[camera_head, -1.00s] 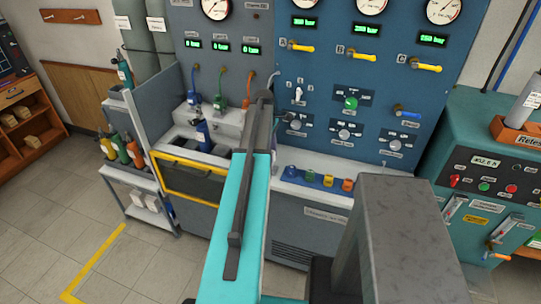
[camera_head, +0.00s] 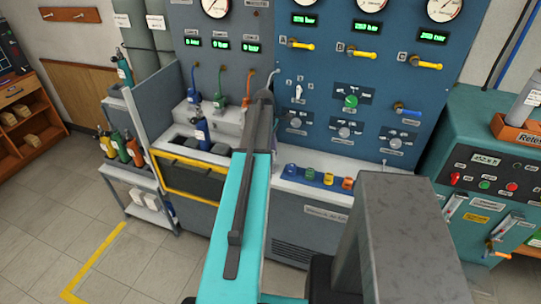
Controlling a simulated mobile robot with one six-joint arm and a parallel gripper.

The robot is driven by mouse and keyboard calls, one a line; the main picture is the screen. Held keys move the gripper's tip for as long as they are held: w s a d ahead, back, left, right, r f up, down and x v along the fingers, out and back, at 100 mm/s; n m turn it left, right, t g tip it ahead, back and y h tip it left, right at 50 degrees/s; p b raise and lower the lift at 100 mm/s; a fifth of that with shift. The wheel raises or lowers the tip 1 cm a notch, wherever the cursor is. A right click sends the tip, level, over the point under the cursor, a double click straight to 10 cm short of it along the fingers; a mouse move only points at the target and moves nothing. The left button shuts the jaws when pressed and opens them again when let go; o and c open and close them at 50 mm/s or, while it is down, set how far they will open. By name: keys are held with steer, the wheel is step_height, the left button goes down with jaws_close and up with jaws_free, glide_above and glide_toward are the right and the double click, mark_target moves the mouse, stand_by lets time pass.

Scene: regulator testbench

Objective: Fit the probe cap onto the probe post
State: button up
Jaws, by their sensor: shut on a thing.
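My gripper does not show; my own teal and dark grey arm links cover the middle of the view, and the arm's far end hides what lies behind it. I cannot make out the probe cap or the probe post for certain.
The blue panel (camera_head: 440,95) carries gauges, yellow levers and knobs. To the left, a blue bottle (camera_head: 202,130) stands in a bay with a yellow-framed front (camera_head: 188,178). A teal machine (camera_head: 470,225) stands at the right. The floor (camera_head: 60,215) at left is clear.

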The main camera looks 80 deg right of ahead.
steer(key=shift+f+b, duration=0.4)
steer(key=shift+f, duration=0.8)
stand_by(1.0)
steer(key=o, duration=1.3)
steer(key=shift+c, duration=0.2)
steer(key=shift+r, duration=0.1)
